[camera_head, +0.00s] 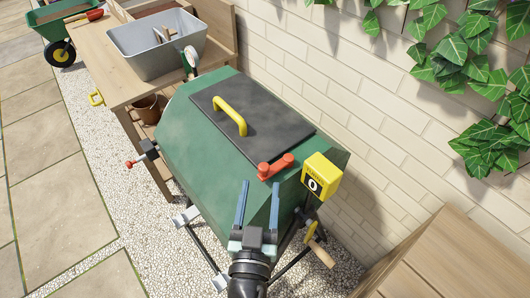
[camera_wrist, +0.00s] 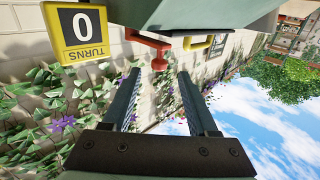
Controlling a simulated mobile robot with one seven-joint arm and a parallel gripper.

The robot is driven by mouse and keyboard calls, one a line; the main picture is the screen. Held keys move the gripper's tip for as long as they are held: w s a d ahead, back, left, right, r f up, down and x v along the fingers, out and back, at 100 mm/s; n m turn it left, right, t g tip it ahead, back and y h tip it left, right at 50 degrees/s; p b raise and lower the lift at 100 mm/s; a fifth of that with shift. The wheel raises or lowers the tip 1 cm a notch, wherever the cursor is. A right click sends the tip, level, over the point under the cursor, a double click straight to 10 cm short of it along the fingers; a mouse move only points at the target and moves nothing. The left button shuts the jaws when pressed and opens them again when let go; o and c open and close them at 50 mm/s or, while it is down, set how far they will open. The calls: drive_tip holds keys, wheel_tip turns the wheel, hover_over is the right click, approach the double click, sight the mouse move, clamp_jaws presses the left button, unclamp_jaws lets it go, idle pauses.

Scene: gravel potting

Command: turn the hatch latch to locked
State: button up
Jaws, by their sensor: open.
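The red hatch latch (camera_head: 276,167) sits at the near edge of the dark hatch lid (camera_head: 255,112) on top of the green drum (camera_head: 170,125). Its bar lies across the picture with a raised knob at each end. The lid is down and has a yellow handle (camera_head: 231,115). My gripper (camera_head: 259,184) is open and empty, just on the near side of the latch. In the wrist view the latch (camera_wrist: 157,50) shows beyond and between my open fingertips, apart from them. I cannot tell from its pose whether it is locked.
A yellow turn counter (camera_head: 320,178) reading 0 stands close right of the latch. A crank with a wooden grip (camera_head: 321,255) is below it. A brick wall (camera_head: 340,95) runs behind the drum. A potting bench (camera_head: 105,65) with a grey tub (camera_head: 157,45) stands beyond.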

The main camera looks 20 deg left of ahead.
sight(264, 164)
drive_tip(key=p+x, duration=0.1)
drive_tip(key=x, duration=0.8)
drive_tip(key=shift+w, duration=0.2)
clamp_jaws()
idle(1.2)
